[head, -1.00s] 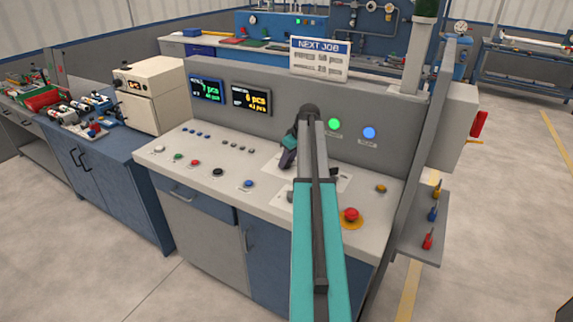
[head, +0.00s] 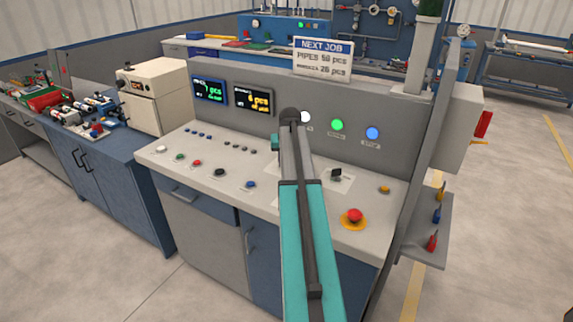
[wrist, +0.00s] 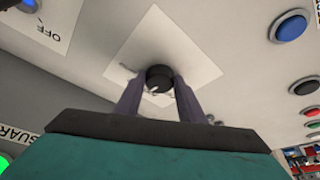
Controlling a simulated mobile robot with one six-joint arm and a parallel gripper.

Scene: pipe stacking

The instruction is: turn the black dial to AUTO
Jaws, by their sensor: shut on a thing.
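The black dial (wrist: 160,76) sits on a square white label plate (wrist: 195,48) in the wrist view. A small white mark shows on its near edge. Small print around the dial is too blurred to read, so I cannot tell which setting it points to. My gripper (wrist: 158,84) has its two dark fingers on either side of the dial and is shut on it. In the head view my arm hides the dial and the fingers.
A black switch (head: 336,174) on another white plate stands right of my arm. A red mushroom button (head: 354,215) is at the panel's front right. Several buttons line the left side, including a blue one (wrist: 291,26). Lit lamps (head: 337,125) are on the upright back.

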